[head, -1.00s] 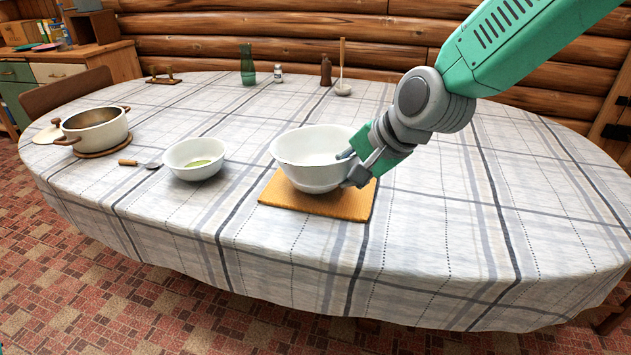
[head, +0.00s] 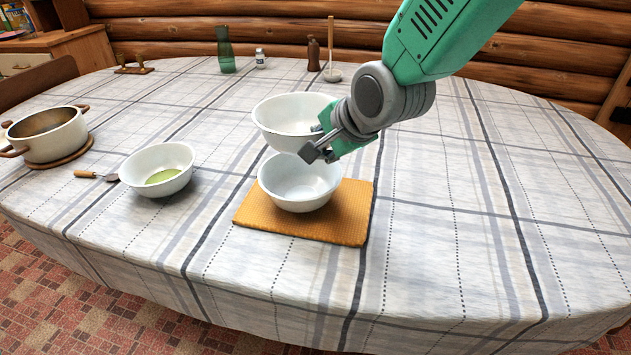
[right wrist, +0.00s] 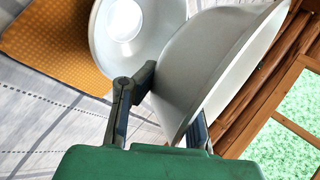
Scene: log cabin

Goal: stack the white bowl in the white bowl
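One white bowl (head: 300,188) stands upright and empty on an orange mat (head: 345,228) on the table. My right gripper (head: 322,142) is at the right side of this second bowl. In the right wrist view the fingers (right wrist: 165,118) are on either side of the second bowl's wall (right wrist: 195,75), and the mat bowl (right wrist: 125,40) lies beyond. My left gripper is out of view.
A white bowl with something green inside (head: 157,168) stands left of the mat. A pot (head: 50,132) on a trivet and a small spatula (head: 95,175) are further left. Bottles (head: 225,50) line the back. The table's right side is clear.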

